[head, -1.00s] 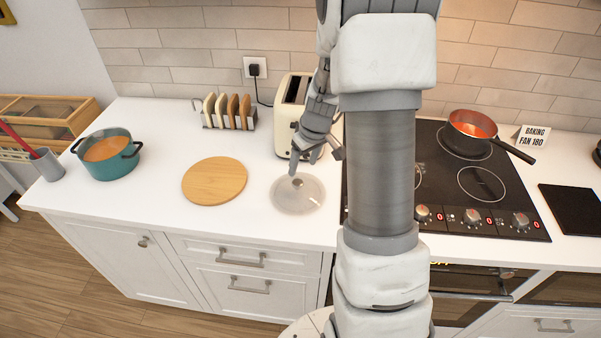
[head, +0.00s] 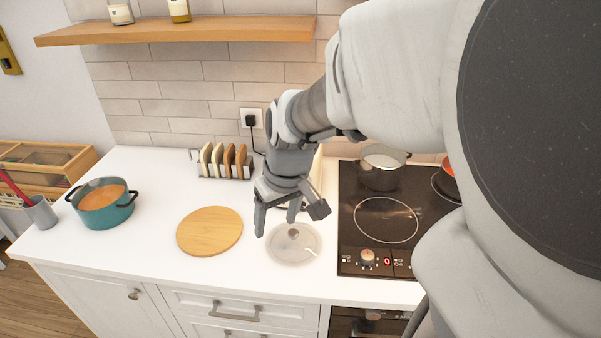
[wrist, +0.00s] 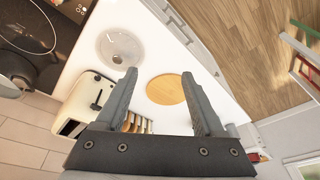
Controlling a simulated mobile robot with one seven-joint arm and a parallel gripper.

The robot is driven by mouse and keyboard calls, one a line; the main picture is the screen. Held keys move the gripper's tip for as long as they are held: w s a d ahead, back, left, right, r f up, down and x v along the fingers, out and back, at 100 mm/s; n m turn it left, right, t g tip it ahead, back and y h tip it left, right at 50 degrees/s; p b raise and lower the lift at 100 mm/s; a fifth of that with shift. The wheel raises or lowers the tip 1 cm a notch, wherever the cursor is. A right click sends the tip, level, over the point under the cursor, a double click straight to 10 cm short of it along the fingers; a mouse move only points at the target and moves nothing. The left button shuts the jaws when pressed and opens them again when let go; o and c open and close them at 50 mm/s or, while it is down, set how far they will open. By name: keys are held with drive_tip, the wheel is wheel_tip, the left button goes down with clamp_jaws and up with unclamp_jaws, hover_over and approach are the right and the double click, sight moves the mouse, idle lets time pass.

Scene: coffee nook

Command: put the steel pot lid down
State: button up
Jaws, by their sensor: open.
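The steel pot lid (head: 294,246) lies flat on the white counter between the round wooden board and the hob, its knob facing up. It also shows in the wrist view (wrist: 122,47), beyond and left of the fingers. My gripper (head: 288,222) is open and empty, above and slightly behind the lid in the head view. In the wrist view nothing is between the two fingers (wrist: 160,88), and the lid is apart from them.
A round wooden board (head: 209,232) lies left of the lid. A toast rack (head: 224,161) and a cream toaster (wrist: 88,103) stand behind. A teal pot (head: 103,204) is at the far left. The hob (head: 371,240) with a steel pot (head: 383,168) is at right.

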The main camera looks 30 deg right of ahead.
drive_tip(key=s+a+r+m+t, duration=0.1)
drive_tip(key=s+a+r, duration=0.3)
drive_tip(key=s+r, duration=0.4)
drive_tip(key=shift+s+t+h, duration=0.3)
drive_tip(key=shift+s+t, duration=0.5)
drive_tip(key=shift+s, duration=0.55)
drive_tip(key=c, duration=0.3)
drive_tip(key=shift+d, duration=0.2)
